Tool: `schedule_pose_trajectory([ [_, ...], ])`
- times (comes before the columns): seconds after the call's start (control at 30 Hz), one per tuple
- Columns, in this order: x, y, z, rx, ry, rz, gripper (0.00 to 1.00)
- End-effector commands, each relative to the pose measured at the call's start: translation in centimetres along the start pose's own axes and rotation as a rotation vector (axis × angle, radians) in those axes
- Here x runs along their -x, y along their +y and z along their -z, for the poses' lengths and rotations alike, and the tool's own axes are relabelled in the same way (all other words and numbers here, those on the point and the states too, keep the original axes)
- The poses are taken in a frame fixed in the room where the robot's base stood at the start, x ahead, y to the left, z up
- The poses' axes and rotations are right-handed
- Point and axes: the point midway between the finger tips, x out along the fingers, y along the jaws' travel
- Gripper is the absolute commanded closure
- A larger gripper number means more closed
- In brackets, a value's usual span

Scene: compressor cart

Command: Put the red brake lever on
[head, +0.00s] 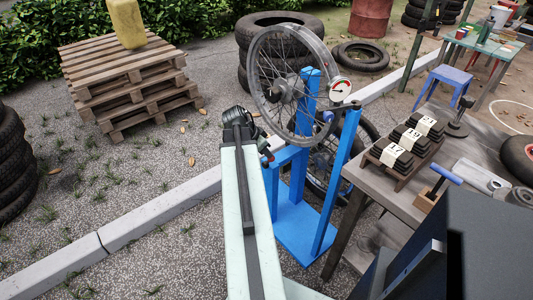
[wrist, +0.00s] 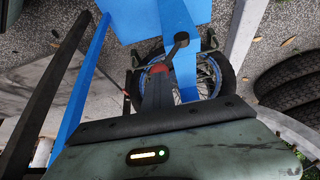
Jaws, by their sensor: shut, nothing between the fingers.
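A spoked wheel (head: 290,85) is mounted on a blue stand (head: 297,215), with a red-and-white dial gauge (head: 340,89) at its right. A small red part (head: 269,157) shows low at the stand's left post, close to my gripper (head: 262,146); I take it for the brake lever. In the wrist view a red part (wrist: 158,69) sits near a dark arm with a round end (wrist: 181,38) in front of the blue post. My gripper is shut and empty beside the stand's left post. Its fingertips are small and partly hidden, and I cannot tell whether it touches the lever.
A workbench (head: 375,182) to the right carries numbered black blocks (head: 409,138) and a blue-handled tool (head: 446,173). Another wheel (head: 330,165) stands behind the blue stand. A pallet stack (head: 125,75), tyres (head: 280,25) and a kerb (head: 150,220) lie around.

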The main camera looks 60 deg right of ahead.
Motion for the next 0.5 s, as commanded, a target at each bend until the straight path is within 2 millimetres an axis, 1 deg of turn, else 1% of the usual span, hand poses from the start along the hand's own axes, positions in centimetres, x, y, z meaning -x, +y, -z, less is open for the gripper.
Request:
schedule_pose_trajectory([
  [0.03,-0.2,0.3,0.1,-0.002,0.000,-0.007,1.00],
  [0.17,-0.1,0.3,0.2,-0.003,0.000,-0.008,1.00],
  [0.27,0.8,-0.1,0.5,-0.001,0.000,-0.006,1.00],
  [0.43,3.9,-1.8,1.5,0.002,0.001,-0.001,1.00],
  [0.47,4.6,-1.5,1.4,0.003,0.001,-0.001,1.00],
  [0.5,5.6,-0.7,1.1,0.003,0.001,0.000,1.00],
])
